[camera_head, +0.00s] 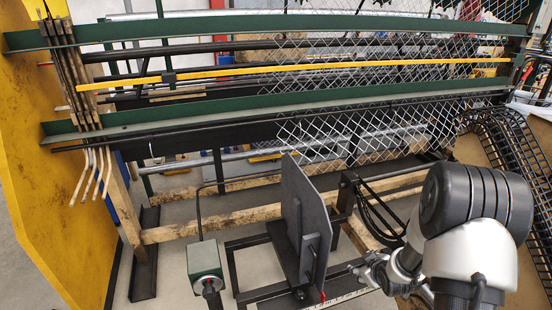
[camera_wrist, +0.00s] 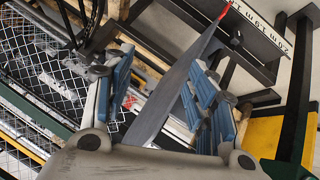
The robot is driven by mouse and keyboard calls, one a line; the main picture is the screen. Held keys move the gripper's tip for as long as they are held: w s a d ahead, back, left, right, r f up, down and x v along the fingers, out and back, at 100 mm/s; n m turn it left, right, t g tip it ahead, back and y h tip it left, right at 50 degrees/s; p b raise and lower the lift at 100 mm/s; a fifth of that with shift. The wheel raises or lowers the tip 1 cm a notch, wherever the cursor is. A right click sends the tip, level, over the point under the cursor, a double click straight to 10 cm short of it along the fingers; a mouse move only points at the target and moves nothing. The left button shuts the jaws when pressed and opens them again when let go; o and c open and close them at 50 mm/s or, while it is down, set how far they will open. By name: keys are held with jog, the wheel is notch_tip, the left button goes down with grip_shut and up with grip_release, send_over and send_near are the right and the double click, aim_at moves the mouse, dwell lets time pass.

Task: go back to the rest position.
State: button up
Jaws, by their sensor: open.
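My gripper (camera_head: 374,271) is at the lower right of the head view, to the right of a dark grey upright plate (camera_head: 298,205) on a low black frame. In the wrist view my gripper (camera_wrist: 158,78) shows two fingers with blue pads, spread apart. The edge of the grey plate (camera_wrist: 172,100) appears between the fingers in that view. I see no contact with it, and I cannot tell how far away it is. Nothing is held.
The chainlink machine with green rails (camera_head: 250,28), a yellow bar (camera_head: 330,68) and wire mesh (camera_head: 330,130) spans the back. A yellow panel (camera_head: 50,170) stands at left. A grey-green box on a post (camera_head: 204,260) stands left of the plate. A black cable tray (camera_head: 520,165) is at right.

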jog(key=s+a+r+m+g, duration=0.1)
jog(key=s+a+r, duration=0.1)
jog(key=s+r, duration=0.35)
jog(key=s+a+r+m+h, duration=0.1)
jog(key=s+r, duration=0.1)
jog(key=r, duration=0.7)
jog(key=s+a+r+m+g, duration=0.1)
jog(key=s+a+r+m, duration=0.1)
jog(key=s+r, duration=0.35)
jog(key=s+a+r+m+g, duration=0.1)
jog(key=s+a+r, duration=0.3)
jog(key=s, duration=0.6)
jog(key=s+a+r+m+y, duration=0.1)
jog(key=s+a+r, duration=0.3)
jog(key=s, duration=0.6)
jog(key=shift+r+m+g, duration=0.2)
jog(key=shift+m+g, duration=0.1)
jog(key=shift+g, duration=0.1)
